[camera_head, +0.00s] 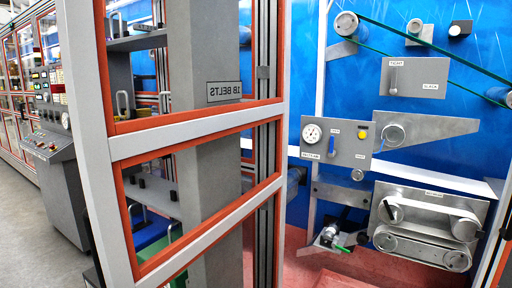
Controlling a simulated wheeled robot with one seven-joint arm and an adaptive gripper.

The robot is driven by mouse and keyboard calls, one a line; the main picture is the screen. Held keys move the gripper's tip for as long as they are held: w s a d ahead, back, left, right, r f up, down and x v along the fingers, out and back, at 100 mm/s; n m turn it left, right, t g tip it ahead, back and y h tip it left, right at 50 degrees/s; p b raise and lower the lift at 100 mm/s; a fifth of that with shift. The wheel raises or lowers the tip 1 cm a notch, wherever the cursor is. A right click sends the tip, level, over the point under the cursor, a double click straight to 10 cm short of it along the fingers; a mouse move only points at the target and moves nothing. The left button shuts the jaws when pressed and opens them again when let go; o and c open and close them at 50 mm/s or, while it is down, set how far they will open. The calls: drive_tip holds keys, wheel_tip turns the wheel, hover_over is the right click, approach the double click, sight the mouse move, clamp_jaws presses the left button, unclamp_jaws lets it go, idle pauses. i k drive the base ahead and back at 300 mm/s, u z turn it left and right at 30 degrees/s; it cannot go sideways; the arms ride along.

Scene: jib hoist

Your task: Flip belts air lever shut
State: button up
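A grey panel (350,155) on the blue machine wall at right carries a round white gauge (312,133). Right of the gauge, a small blue lever (331,147) points roughly straight down. Small labels sit around it; one below the gauge may name the belts air, but the print is too small to read surely. A yellow button (362,133) is at the panel's upper right. My gripper is not in view.
A grey door frame with red-edged panes (195,125) stands close at left, partly across the view. A panel with another lever (393,78) is above; belt rollers (425,250) are below. A control console (60,150) stands far left. Reddish floor shows below the machine.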

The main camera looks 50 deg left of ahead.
sight(332, 153)
drive_tip(key=u, duration=1)
drive_tip(key=i, duration=0.5)
